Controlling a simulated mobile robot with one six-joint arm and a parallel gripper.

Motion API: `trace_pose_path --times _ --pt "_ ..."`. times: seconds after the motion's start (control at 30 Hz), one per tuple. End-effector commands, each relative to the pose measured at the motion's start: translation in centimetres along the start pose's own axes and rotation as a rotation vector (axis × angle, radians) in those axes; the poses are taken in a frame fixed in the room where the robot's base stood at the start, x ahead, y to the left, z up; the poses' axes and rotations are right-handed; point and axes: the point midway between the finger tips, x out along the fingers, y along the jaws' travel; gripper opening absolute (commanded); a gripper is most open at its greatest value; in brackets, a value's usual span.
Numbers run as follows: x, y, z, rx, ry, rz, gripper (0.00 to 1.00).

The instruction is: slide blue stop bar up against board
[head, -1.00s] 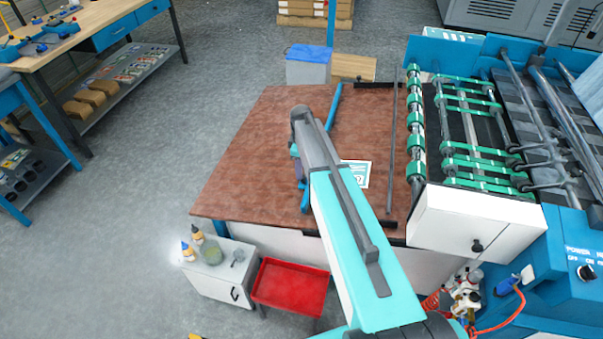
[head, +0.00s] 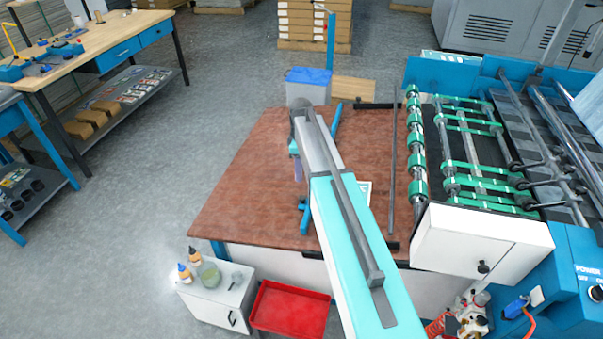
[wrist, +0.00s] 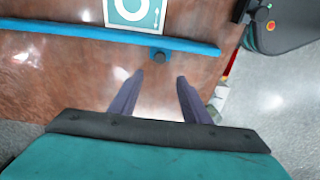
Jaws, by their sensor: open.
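The blue stop bar (head: 335,122) lies lengthwise on the brown tabletop (head: 240,190). My arm hides its middle in the head view; its near end shows low on the table. In the wrist view the bar (wrist: 70,30) crosses the top, with a small blue knob (wrist: 158,55) on its near side. My gripper (wrist: 160,80) is open and empty, its two purple fingers apart and pointing at the knob, short of the bar. I cannot make out a board separate from the brown surface.
A dark grey rail (head: 392,160) runs along the table's right side, beside the machine with green rollers (head: 418,140). A red tray (head: 290,310) and a white cabinet with bottles (head: 215,295) stand at the near side.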

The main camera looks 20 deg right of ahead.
Motion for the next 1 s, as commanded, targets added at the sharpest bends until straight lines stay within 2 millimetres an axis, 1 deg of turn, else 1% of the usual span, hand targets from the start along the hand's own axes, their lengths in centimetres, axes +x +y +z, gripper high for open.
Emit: trace_pose_path --times 0.33,0.73,1.0 --pt "-0.01 0.01 0.02 0.0 0.0 0.0 0.43" --pt "0.57 0.17 0.32 0.002 0.001 0.002 0.43" --pt "0.19 0.13 0.53 0.001 0.002 0.001 0.43"
